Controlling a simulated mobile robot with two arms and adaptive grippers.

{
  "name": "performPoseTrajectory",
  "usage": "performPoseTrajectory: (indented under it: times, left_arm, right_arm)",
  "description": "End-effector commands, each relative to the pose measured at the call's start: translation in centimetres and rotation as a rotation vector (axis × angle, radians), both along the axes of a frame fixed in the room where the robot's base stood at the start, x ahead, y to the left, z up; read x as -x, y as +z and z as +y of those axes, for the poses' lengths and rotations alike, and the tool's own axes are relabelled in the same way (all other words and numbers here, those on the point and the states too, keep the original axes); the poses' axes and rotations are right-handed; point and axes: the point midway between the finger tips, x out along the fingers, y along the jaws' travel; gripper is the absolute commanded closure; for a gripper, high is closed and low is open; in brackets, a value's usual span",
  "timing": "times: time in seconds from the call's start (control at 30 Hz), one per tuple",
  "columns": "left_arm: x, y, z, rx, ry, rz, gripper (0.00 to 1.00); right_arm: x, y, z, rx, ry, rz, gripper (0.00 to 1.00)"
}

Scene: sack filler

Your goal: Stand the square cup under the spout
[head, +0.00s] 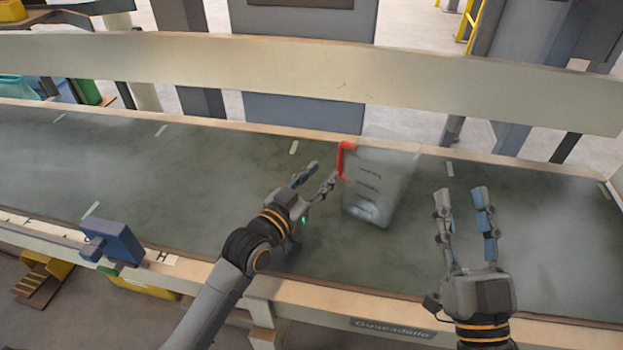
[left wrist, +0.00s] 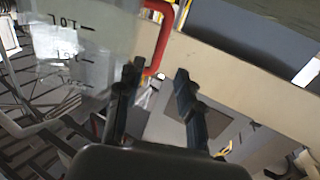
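The square cup (head: 385,180) is clear, with dark measuring marks and a red handle (head: 343,160) on its left side. It appears to stand on the dark green belt, right of my left gripper. My left gripper (head: 320,174) is open, its fingertips close to the handle. In the left wrist view the cup (left wrist: 75,50) fills the upper left, and its handle (left wrist: 163,35) shows beyond and between the parted fingertips (left wrist: 160,70). I cannot tell whether they touch it. My right gripper (head: 461,194) is open and empty, right of the cup. I cannot make out a spout.
The belt (head: 130,175) is wide and clear to the left of the cup. A cream rail (head: 300,65) runs along the back above it. A blue device (head: 118,240) sits on the front edge at left. Grey posts and panels (head: 300,115) stand behind.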

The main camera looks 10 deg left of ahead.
Motion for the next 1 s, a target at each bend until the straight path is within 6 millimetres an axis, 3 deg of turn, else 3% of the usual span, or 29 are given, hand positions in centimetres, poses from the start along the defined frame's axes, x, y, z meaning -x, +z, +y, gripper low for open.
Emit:
performPoseTrajectory:
  times: [0.27, 0.37, 0.6, 0.7, 1.0]
  left_arm:
    - [2.5, 0.1, 1.0, 0.001, 0.001, -0.003, 0.63]
    - [4.1, 1.1, 1.0, 0.02, 0.011, -0.033, 0.63]
    - [12.2, 8.4, 2.6, 0.102, 0.105, -0.234, 0.63]
    - [14.4, 10.7, 3.4, 0.116, 0.135, -0.291, 0.63]
    - [15.1, 11.6, 3.7, 0.119, 0.146, -0.317, 0.63]
  right_arm:
    - [-1.1, -2.4, -0.1, 0.04, -0.009, 0.145, 0.6]
    - [-1.2, -2.6, -0.1, 0.045, -0.01, 0.157, 0.6]
    - [-1.2, -2.7, -0.1, 0.045, -0.01, 0.157, 0.6]
    - [-1.2, -2.7, -0.1, 0.045, -0.01, 0.157, 0.6]
    - [-1.2, -2.6, -0.1, 0.044, -0.01, 0.156, 0.6]
